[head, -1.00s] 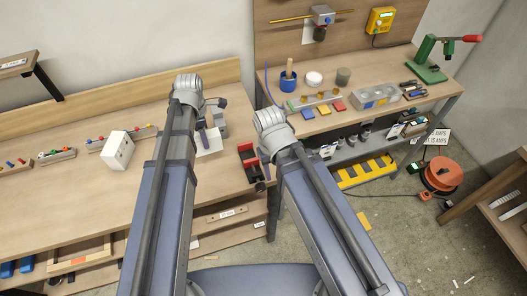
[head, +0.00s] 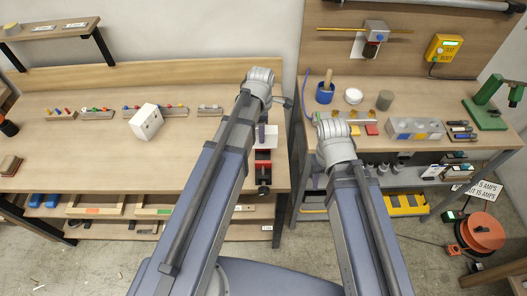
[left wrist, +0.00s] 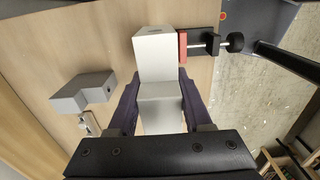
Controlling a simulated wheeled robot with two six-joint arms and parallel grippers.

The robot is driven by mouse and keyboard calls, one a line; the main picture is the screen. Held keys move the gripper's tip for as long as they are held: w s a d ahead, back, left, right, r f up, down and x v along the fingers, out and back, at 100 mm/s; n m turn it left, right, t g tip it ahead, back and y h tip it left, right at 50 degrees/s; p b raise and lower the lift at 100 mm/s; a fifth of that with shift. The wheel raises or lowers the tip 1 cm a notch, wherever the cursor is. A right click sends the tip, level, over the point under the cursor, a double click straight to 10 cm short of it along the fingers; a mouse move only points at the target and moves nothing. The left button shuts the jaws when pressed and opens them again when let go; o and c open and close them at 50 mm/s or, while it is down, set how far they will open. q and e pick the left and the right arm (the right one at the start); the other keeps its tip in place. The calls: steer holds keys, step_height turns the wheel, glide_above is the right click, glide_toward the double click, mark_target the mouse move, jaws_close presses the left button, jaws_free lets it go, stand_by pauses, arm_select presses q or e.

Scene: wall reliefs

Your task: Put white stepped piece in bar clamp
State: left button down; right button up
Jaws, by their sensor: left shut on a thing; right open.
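The white stepped piece (left wrist: 158,105) is between the two dark purple fingers of my left gripper (left wrist: 158,80), which is shut on it. In the head view the piece (head: 270,138) shows beside a purple finger, partly hidden by my left arm. The bar clamp (head: 263,170), red and black with a round knob, lies just in front of it near the table's right end. In the left wrist view the clamp's red pad (left wrist: 183,46) is right beside the piece's far end; I cannot tell whether they touch.
A white block (head: 146,122) and racks with coloured pegs (head: 155,111) stand further left. A gap separates this table from the right bench (head: 400,140), which holds a blue cup (head: 325,94) and tools.

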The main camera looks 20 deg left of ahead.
arm_select(q)
step_height(320, 180, down, 5)
steer(key=b, duration=0.3)
steer(key=shift+r+b, duration=0.15)
steer(key=shift+b, duration=0.15)
step_height(320, 180, down, 4)
steer(key=b, duration=0.3)
steer(key=shift+r+b, duration=0.15)
steer(key=shift+b, duration=0.2)
steer(key=shift+c, duration=1.6)
jaws_free()
